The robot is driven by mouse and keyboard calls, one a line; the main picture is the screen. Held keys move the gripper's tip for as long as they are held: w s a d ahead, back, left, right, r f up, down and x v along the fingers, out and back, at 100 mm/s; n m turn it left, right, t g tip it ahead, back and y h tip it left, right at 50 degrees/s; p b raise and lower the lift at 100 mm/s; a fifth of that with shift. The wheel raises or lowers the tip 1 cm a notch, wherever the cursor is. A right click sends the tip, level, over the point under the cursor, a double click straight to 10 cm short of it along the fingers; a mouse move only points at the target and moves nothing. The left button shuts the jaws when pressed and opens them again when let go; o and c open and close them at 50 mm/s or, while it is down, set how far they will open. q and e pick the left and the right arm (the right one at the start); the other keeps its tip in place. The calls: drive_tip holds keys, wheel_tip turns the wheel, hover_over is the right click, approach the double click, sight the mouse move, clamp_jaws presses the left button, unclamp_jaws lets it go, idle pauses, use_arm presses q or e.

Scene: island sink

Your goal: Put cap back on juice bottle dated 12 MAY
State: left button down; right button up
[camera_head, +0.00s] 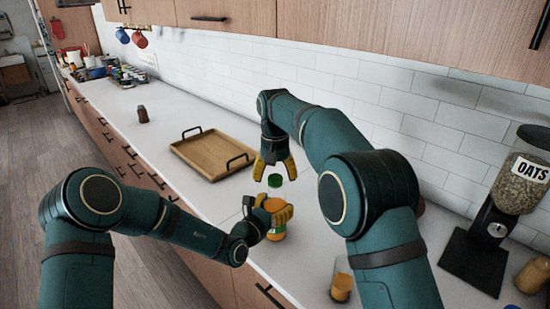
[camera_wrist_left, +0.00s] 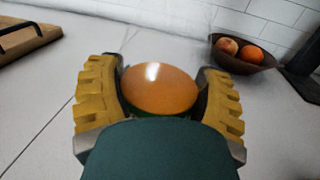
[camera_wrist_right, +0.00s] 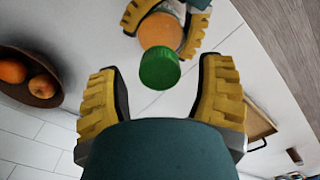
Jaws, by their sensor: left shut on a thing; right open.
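My left gripper (camera_head: 277,212) is shut on an orange juice bottle (camera_head: 277,237) with a green label. In the left wrist view the bottle's round orange top (camera_wrist_left: 160,89) shows without a cap between the fingers. A green cap (camera_head: 275,180) is just beyond the bottle, below my right gripper (camera_head: 274,163). My right gripper is open, its fingers pointing down. In the right wrist view the cap (camera_wrist_right: 160,68) lies ahead of the open fingertips and overlaps the bottle (camera_wrist_right: 161,31). I cannot tell whether the cap rests on anything. No date is legible.
A wooden tray (camera_head: 205,162) with black handles lies on the white counter to the left. A glass of orange liquid (camera_head: 342,287) stands near the front. A fruit bowl (camera_wrist_left: 243,62) stands near the wall. An oats dispenser (camera_head: 505,190) is at right.

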wheel_tip(320, 180, up, 11)
idle(0.6)
use_arm(q)
unclamp_jaws()
drive_tip(key=v, duration=1.2)
idle(0.3)
